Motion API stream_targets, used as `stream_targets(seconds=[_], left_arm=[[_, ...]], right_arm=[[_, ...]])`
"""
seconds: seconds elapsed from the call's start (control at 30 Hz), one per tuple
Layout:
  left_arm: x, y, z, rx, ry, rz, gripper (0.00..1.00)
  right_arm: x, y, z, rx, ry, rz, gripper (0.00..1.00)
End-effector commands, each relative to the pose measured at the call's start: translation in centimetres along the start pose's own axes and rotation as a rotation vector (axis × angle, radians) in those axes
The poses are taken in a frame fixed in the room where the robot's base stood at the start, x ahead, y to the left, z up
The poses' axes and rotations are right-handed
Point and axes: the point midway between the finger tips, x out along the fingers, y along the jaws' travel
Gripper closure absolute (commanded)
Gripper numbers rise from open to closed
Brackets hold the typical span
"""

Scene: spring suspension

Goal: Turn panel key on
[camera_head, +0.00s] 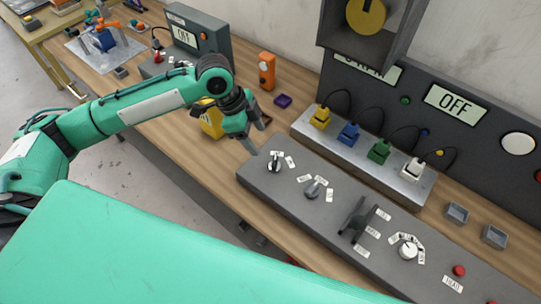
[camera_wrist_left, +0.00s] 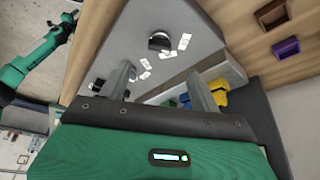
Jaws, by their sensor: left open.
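The grey control panel (camera_head: 262,180) lies along the bench and carries several controls with white labels. A black rotary switch (camera_head: 274,164) sits at its left end, and a grey key-like switch (camera_head: 312,188) is beside it to the right. I cannot tell for certain which is the panel key. My left gripper (camera_head: 254,134) is open and empty above the panel's left end, apart from both switches. In the left wrist view, a black switch (camera_wrist_left: 160,40) with labels lies beyond the open fingers (camera_wrist_left: 162,90). My right gripper is out of view.
A display (camera_head: 455,104) on the upright board reads OFF. A metal block (camera_head: 300,125) with yellow, blue, green and white plugs stands behind the panel. A black lever (camera_head: 357,221), white dial (camera_head: 407,251) and red button (camera_head: 459,270) are farther right. An orange device (camera_head: 266,72) stands behind my gripper.

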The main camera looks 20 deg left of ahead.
Motion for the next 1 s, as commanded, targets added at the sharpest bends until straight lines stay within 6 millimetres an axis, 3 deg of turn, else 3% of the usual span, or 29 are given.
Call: stream_targets(seconds=[0.3, 0.5, 0.93, 1.0], left_arm=[[6.7, 0.1, -0.1, -0.002, -0.001, 0.003, 0.36], [9.4, 0.0, -0.1, -0.002, 0.0, 0.002, 0.36], [10.5, 0.0, 0.0, 0.0, 0.0, -0.001, 0.36], [10.5, 0.0, 0.0, 0.0, 0.0, -0.001, 0.5]], right_arm=[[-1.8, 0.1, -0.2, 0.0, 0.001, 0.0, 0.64], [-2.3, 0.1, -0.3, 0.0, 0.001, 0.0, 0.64], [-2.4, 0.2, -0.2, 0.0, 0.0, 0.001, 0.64], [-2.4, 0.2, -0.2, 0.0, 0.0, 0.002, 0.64]])
